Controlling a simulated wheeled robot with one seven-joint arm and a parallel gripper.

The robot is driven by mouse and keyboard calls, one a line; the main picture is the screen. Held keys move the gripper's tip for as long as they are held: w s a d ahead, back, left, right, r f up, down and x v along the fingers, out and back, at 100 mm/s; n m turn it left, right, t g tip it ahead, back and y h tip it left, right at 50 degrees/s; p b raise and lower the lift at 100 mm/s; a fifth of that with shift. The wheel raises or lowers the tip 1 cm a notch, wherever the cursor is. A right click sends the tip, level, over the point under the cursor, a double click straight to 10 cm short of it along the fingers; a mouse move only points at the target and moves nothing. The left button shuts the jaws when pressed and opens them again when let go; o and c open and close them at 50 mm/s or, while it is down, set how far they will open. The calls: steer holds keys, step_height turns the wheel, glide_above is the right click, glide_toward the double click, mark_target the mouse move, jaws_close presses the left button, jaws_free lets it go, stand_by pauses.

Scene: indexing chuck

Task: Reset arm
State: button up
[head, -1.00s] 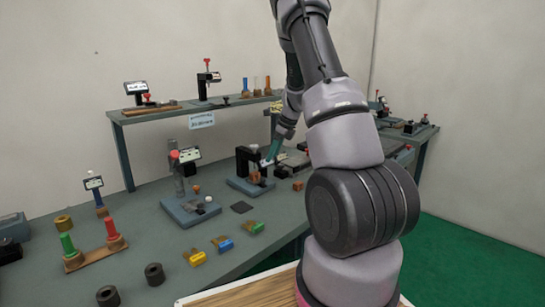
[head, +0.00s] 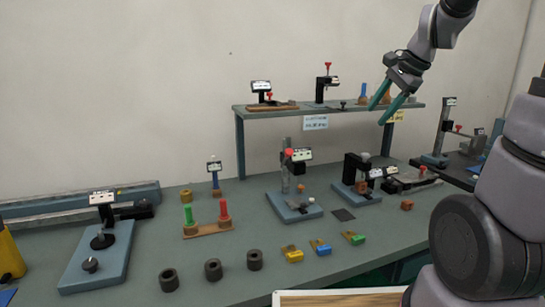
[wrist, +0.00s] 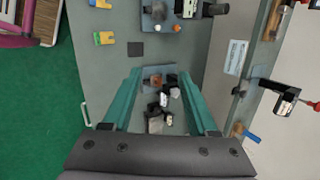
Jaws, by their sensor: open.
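My gripper (head: 379,114) is raised in front of the right end of the shelf in the head view, clear of the bench. Its two teal fingers are apart with nothing between them; it also shows open in the wrist view (wrist: 160,78). Below it stands a fixture with a black post on a blue-grey base (head: 358,196), with an orange-brown block (head: 361,187) at it. In the wrist view this fixture (wrist: 158,72) lies between and beyond the fingertips, well below. Which device is the indexing chuck I cannot tell.
The bench (head: 330,240) holds a second fixture with a red knob (head: 294,207), yellow, blue and green pieces (head: 321,247), dark rings (head: 213,269) and a red-green peg stand (head: 207,231). The shelf (head: 285,110) carries more devices close to my gripper. The air above the bench is free.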

steer(key=s+a+r+n+t, duration=0.1)
steer(key=s+r+n, duration=0.1)
steer(key=s+n, duration=0.3)
steer(key=s+a+r+n+t+h, duration=0.1)
steer(key=s+n, duration=0.4)
steer(key=s, duration=0.6)
steer(key=shift+s+a+r+h, duration=0.2)
steer(key=shift+a+r+h, duration=0.1)
steer(key=shift+a+r, duration=0.45)
